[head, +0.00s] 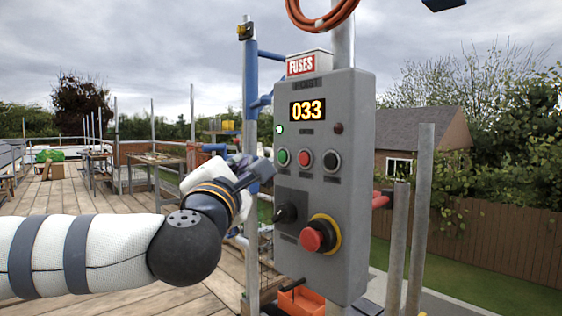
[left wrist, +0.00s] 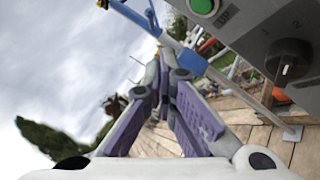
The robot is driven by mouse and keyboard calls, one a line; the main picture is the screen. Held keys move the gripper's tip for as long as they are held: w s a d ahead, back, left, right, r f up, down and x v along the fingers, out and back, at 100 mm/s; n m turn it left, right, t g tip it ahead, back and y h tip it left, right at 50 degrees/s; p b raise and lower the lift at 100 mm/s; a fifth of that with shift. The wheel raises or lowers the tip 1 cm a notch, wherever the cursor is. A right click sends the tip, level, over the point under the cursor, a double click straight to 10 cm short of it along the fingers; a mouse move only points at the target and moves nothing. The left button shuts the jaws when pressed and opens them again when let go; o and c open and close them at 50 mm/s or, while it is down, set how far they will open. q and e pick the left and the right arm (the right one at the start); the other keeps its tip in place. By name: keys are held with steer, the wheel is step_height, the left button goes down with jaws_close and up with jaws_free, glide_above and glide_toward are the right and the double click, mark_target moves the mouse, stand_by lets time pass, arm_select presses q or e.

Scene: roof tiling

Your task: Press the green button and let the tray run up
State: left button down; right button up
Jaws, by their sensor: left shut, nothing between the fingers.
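The green button (head: 283,156) is at the left of a row of three on a grey control box (head: 352,190). It also shows at the top edge of the left wrist view (left wrist: 204,5), above an "UP" label. My left gripper (head: 264,168) is shut and empty, just left of and slightly below the green button in the head view. In the left wrist view its fingertips (left wrist: 164,62) lie left of and below the button; I cannot tell the exact gap. The display (head: 307,110) reads 033 and a green lamp (head: 279,129) is lit. I cannot make out the tray. My right gripper is not in view.
A red button (head: 303,158) and a black button (head: 331,160) sit beside the green one. Below are a black rotary switch (head: 286,213) and a red emergency stop (head: 312,238). Metal poles (head: 420,220) stand at right. The plank deck (head: 70,195) lies behind my left arm.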

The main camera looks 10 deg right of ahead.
mark_target(283, 157)
arm_select(q)
steer(key=shift+w+d+b, duration=0.15)
steer(key=shift+w+d, duration=0.65)
steer(key=shift+d, duration=0.3)
steer(key=shift+w+d+b, duration=0.15)
steer(key=shift+w+d, duration=0.65)
steer(key=shift+d, duration=0.3)
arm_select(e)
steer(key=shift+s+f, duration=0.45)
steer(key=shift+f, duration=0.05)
arm_select(q)
steer(key=shift+w+d, duration=0.25)
steer(key=shift+d, duration=0.1)
